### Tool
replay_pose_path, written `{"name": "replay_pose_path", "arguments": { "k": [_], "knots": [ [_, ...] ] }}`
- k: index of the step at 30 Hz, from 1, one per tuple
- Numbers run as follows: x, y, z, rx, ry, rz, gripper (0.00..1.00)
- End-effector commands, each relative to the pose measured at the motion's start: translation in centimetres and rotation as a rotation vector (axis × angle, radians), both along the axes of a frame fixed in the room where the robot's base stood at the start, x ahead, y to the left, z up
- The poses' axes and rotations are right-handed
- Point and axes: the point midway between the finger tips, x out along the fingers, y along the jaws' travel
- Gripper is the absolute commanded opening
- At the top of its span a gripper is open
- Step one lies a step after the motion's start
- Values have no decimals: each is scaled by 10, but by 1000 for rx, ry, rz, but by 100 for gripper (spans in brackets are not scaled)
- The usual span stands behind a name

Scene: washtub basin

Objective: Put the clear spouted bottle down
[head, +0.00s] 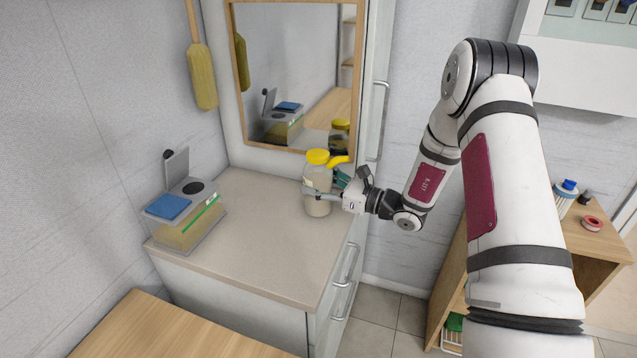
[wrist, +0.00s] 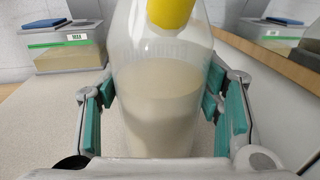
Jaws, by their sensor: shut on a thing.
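The clear spouted bottle (head: 318,207) has a yellow cap and yellow spout and holds a pale, cream-coloured content. It is upright at the back right of the beige counter (head: 250,255), in front of the mirror. My gripper (head: 325,190) is around the bottle from the right, shut on it. In the wrist view the bottle (wrist: 160,110) fills the middle, with teal finger pads on both sides. The bottle's base is hidden in the wrist view. I cannot tell for sure whether it touches the counter.
A clear container with a green strip (head: 195,232) stands at the counter's left, with a blue item (head: 168,207) on top. The mirror (head: 295,75) is close behind the bottle. The counter's middle and front are clear. A wooden surface (head: 170,335) is at the near left.

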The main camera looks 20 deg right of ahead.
Motion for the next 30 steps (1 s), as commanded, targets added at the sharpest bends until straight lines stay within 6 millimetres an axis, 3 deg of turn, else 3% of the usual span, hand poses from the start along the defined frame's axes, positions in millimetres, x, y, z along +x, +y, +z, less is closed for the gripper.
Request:
{"name": "replay_pose_path", "arguments": {
  "k": [8,9,11,12,23,30],
  "knots": [
    [0,0,-2,1,-3,0,26],
    [0,0,-3,0,0,0,64],
    [0,0,-2,-1,-1,0,78],
    [0,0,-2,-1,-1,0,80],
    [0,0,1,-1,-1,0,80],
    [-24,-26,0,-1,1,-5,80]
  ]
}}
